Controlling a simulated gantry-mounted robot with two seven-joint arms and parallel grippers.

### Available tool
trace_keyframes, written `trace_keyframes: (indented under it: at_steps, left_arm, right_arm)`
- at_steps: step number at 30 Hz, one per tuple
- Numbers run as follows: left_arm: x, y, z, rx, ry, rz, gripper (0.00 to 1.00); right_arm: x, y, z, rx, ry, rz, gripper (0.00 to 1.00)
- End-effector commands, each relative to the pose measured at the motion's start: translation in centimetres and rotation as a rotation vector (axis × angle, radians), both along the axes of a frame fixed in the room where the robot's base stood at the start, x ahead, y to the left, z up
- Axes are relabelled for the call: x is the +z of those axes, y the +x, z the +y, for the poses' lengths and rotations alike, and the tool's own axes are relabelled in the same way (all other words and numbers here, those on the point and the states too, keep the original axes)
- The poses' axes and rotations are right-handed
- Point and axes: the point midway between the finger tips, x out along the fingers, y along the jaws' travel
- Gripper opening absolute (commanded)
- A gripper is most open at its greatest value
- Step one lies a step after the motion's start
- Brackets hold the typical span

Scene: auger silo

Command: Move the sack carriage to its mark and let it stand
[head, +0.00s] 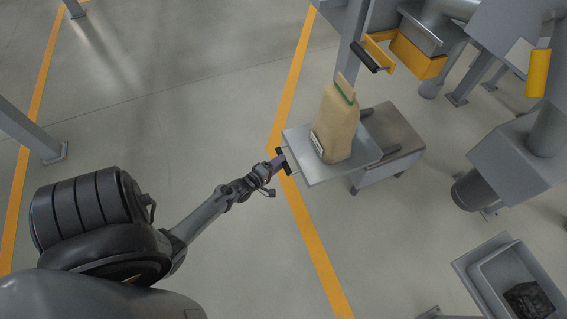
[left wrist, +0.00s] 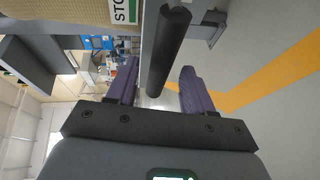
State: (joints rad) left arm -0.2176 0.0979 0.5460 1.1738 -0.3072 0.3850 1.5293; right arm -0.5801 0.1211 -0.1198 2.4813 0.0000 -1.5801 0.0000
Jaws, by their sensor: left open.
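The sack carriage (head: 376,154) is a grey tray on a low wheeled base, at the right of centre in the head view. A tan paper sack (head: 337,125) with a green strip at its top stands upright on the tray. A black handle bar (head: 286,169) is at the tray's left edge. My left gripper (head: 277,162) is open at this bar. In the left wrist view the bar (left wrist: 166,50) runs between the two purple fingers of the gripper (left wrist: 160,88); contact cannot be told. I cannot pick out the mark. My right gripper is not in view.
Orange floor lines (head: 307,222) run beside and under the tray's left side. A yellow box with a black-gripped lever (head: 372,58) is above and behind the sack. Grey machinery (head: 516,160) stands right, and a grey bin (head: 495,268) lower right. The floor left of the carriage is open.

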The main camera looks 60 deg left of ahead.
Motion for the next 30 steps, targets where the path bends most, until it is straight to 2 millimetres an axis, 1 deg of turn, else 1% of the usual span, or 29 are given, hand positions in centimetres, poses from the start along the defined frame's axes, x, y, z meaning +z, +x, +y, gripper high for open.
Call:
trace_keyframes:
  at_steps: [1,7,12,19,20,27,30]
  left_arm:
    - [-0.5,0.8,0.2,0.0,0.001,-0.002,0.52]
    - [-0.7,2.5,0.7,0.001,-0.001,0.0,0.52]
    - [-0.6,3.0,0.9,0.001,-0.001,0.001,0.52]
    - [-0.6,3.0,0.9,0.001,-0.001,0.001,0.52]
    - [-0.6,3.0,0.9,0.001,-0.001,0.001,0.5]
    - [-0.6,3.0,0.8,0.001,-0.001,0.001,0.13]
    - [-0.6,3.0,0.8,0.001,-0.001,0.0,0.0]
  right_arm:
    - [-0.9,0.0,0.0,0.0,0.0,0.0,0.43]
    - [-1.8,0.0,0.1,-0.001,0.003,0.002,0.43]
    - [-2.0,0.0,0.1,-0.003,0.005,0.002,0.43]
    - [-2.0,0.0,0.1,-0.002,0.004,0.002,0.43]
    - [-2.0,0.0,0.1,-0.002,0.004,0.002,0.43]
    - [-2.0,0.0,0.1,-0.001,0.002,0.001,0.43]
    - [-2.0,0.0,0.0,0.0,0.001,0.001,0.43]
